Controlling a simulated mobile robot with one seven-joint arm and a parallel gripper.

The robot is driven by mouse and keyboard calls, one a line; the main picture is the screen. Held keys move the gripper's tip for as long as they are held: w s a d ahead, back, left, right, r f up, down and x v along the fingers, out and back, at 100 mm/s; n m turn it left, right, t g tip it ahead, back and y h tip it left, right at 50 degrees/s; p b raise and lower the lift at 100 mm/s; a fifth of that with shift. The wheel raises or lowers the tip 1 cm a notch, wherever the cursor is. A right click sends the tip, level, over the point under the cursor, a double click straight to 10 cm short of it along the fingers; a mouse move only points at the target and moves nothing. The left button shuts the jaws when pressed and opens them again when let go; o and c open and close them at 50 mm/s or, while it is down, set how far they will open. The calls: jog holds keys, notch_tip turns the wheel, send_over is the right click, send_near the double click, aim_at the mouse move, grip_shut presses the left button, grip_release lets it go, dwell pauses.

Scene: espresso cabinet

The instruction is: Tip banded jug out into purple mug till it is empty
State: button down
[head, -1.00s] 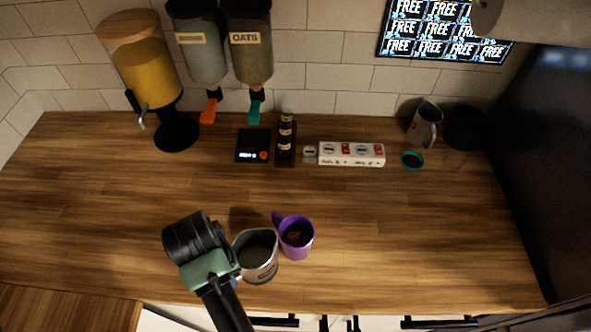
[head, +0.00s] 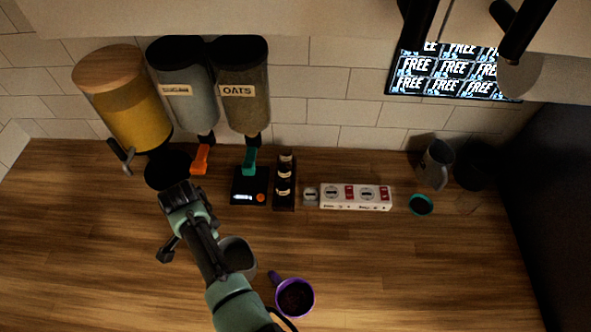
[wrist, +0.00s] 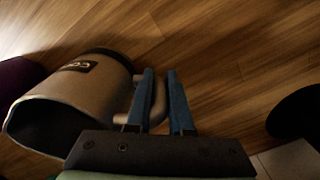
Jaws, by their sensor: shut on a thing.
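The banded jug (wrist: 75,95) is grey-beige with a dark band at its base and a small dark label. My gripper (wrist: 161,80) is shut on its handle. In the head view the jug (head: 239,256) is partly hidden behind my arm, its round opening showing; what it holds is unclear. The purple mug (head: 296,298) stands upright on the counter, to the right and nearer the front than the jug, apart from it. Its inside looks dark. A dark purple patch at the left edge of the wrist view seems to be the mug (wrist: 14,76).
Another grey jug (head: 436,166) stands at the back right near a small teal-rimmed cup (head: 421,204). A scale (head: 249,186), a bottle rack (head: 284,182) and a white box (head: 356,197) line the back. Dispensers (head: 243,90) hang at back left. The counter's right middle is clear.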

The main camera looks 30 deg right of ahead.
jog(key=shift+w+d+m, duration=0.35)
jog(key=shift+w+m, duration=0.05)
jog(key=r+p, duration=0.1)
jog(key=p, duration=0.1)
jog(key=s+r+t+p, duration=0.1)
jog(key=p, duration=0.1)
jog(key=shift+d+r+y, duration=0.1)
jog(key=shift+r+y, duration=0.05)
jog(key=shift+y, duration=0.15)
jog(key=r+t+p, duration=0.1)
jog(key=r+p, duration=0.1)
jog(key=s+d+r+t+y+p, duration=0.1)
jog(key=r+p, duration=0.1)
jog(key=p, duration=0.1)
jog(key=s+r+t+p, duration=0.1)
jog(key=r+t+p, duration=0.1)
jog(key=shift+s+d+r+y+p, duration=0.15)
jog(key=shift+s+r+y+p, duration=0.15)
jog(key=shift+y+p, duration=0.1)
jog(key=r+t, duration=0.1)
jog(key=s+d+r+t+y, duration=0.1)
jog(key=s+r+t+b, duration=0.1)
jog(key=r, duration=0.1)
jog(key=shift+s+d+t+y, duration=0.15)
jog(key=shift+s+t+y, duration=0.15)
jog(key=shift+y, duration=0.1)
